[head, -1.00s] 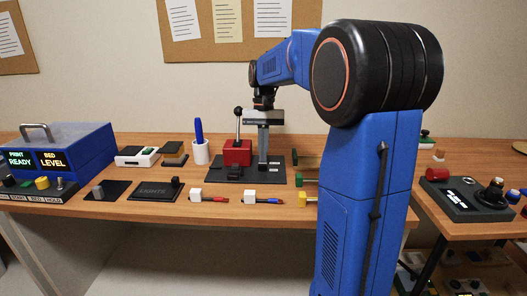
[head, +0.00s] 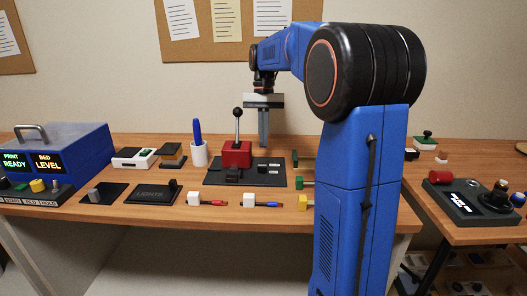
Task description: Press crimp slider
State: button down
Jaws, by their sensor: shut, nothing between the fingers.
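A black base plate (head: 272,180) lies on the table in the head view. On it stand a red block (head: 237,153) with an upright lever topped by a black ball (head: 238,112), a small black block (head: 233,175) at the front, and small pale labels at the right. I cannot tell for sure which of these parts is the crimp slider. My gripper (head: 264,143) is shut and empty, pointing down just right of the lever, over or behind the plate's back part. It appears clear of the plate.
A white cup with a blue pen (head: 200,153) stands left of the plate. Red-tipped (head: 207,199) and blue-tipped (head: 262,201) connectors lie in front. A blue machine (head: 80,150) is at far left. My arm hides the table's right part.

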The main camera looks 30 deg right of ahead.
jog(key=v, duration=0.5)
jog(key=shift+w+d+r, duration=0.1)
jog(key=shift+w+r, duration=0.05)
jog(key=shift+r, duration=0.2)
